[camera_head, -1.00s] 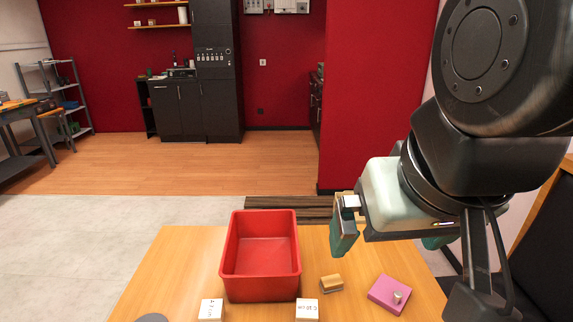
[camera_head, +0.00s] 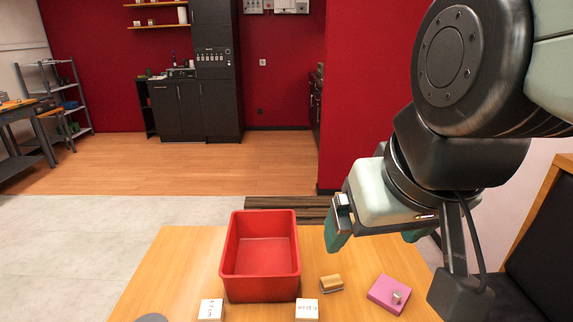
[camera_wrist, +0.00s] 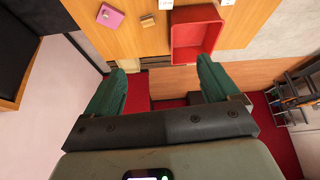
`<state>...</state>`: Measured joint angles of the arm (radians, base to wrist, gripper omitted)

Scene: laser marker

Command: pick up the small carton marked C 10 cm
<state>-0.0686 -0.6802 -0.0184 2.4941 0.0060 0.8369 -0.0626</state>
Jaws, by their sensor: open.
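Two small white cartons stand at the front of the wooden table in the head view. The right carton (camera_head: 307,309) has small print that seems to start with C, though it is hard to read. The left carton (camera_head: 210,309) has print that seems to start with A. The right one also shows, cut off, at the top of the wrist view (camera_wrist: 165,4). My gripper (camera_head: 376,236) is open and empty, raised above the far right part of the table. In the wrist view my gripper (camera_wrist: 162,72) has its green fingers spread wide, with nothing between them.
A red bin (camera_head: 261,290) stands behind and between the cartons. A wooden block with a grey base (camera_head: 331,283) and a pink block with a knob (camera_head: 386,293) lie to the right. A grey round thing (camera_head: 152,318) is at the front left. The table's left part is clear.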

